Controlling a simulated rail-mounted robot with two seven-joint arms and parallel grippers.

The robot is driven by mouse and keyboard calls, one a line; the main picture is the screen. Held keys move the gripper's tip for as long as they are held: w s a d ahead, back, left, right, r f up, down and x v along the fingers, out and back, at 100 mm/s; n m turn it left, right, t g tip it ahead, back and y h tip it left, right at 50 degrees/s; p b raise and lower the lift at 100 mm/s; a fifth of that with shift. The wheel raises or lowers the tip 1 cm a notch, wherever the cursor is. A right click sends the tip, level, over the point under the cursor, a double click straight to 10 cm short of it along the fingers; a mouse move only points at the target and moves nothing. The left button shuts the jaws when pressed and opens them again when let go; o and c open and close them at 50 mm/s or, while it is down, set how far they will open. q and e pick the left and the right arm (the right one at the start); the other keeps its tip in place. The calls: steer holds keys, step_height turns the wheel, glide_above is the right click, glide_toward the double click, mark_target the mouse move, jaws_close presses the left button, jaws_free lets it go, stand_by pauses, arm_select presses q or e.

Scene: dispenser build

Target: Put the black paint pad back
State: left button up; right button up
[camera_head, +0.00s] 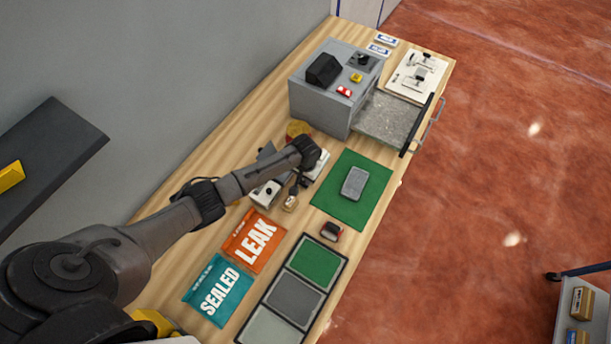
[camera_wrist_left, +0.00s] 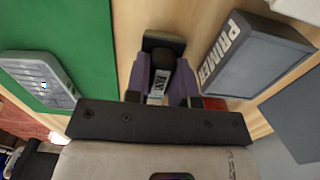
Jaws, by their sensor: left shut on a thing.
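The black paint pad (camera_wrist_left: 163,45) shows in the left wrist view as a dark block with a dark handle and a pale label that seems to read PAINT. My left gripper (camera_wrist_left: 162,88) has its purple fingers closed on either side of the handle. In the head view my left gripper (camera_head: 292,192) is over the middle of the bench, left of the green mat (camera_head: 328,196). The pad is hard to make out there, largely hidden by my wrist. Whether the pad touches the bench cannot be told. My right gripper is in neither view.
A grey block labelled PRIMER (camera_wrist_left: 238,55) is right of the gripper in the wrist view. A grey piece (camera_head: 354,183) lies on the green mat. A grey cabinet (camera_head: 318,105) has an open drawer (camera_head: 386,120).

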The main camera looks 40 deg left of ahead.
arm_select(q)
steer(key=shift+f, duration=0.4)
steer(key=o, duration=1.5)
steer(key=shift+o, duration=0.2)
steer(key=shift+r, duration=0.1)
steer(key=shift+r+p, duration=2.7)
steer(key=shift+p, duration=0.25)
steer(key=shift+r+p, duration=1.3)
steer(key=shift+p, duration=0.1)
